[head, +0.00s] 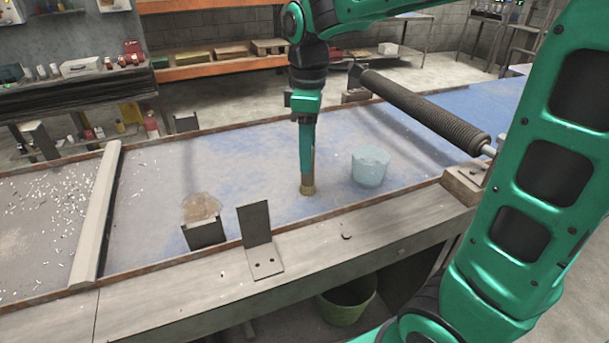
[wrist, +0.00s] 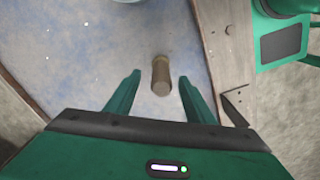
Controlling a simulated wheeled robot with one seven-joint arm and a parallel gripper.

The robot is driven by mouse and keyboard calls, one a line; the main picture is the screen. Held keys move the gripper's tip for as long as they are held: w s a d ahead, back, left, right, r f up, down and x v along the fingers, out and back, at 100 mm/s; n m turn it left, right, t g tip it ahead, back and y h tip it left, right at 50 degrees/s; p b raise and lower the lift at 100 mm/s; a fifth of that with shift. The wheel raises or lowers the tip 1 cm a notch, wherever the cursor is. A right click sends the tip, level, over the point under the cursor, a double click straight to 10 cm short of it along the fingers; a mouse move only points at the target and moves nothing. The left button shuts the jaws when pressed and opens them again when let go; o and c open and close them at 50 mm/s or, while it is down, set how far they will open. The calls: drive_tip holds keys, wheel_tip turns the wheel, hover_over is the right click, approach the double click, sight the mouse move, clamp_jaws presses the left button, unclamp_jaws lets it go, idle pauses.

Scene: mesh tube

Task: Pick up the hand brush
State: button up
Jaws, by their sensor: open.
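A small tan-brown cylinder, which I take for the hand brush (head: 308,188), stands on the blue-grey table top below my gripper (head: 307,168). Its bristles cannot be made out. In the wrist view the brush (wrist: 161,77) shows its round end towards the camera, between the two green fingers of my gripper (wrist: 160,77). There is a visible gap on each side of it, and the jaws are open. In the head view the fingers overlap edge-on and hide the upper part of the brush.
A pale blue tub (head: 370,168) stands just right of the brush. A metal bracket (head: 260,240) rises from the table's front edge, with a brown translucent lump (head: 201,208) to its left. A dark ribbed roller (head: 425,112) spans the table at the right. The table left of the gripper is mostly clear.

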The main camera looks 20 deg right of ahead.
drive_tip(key=shift+f, duration=3.1)
drive_tip(key=c, duration=1.2)
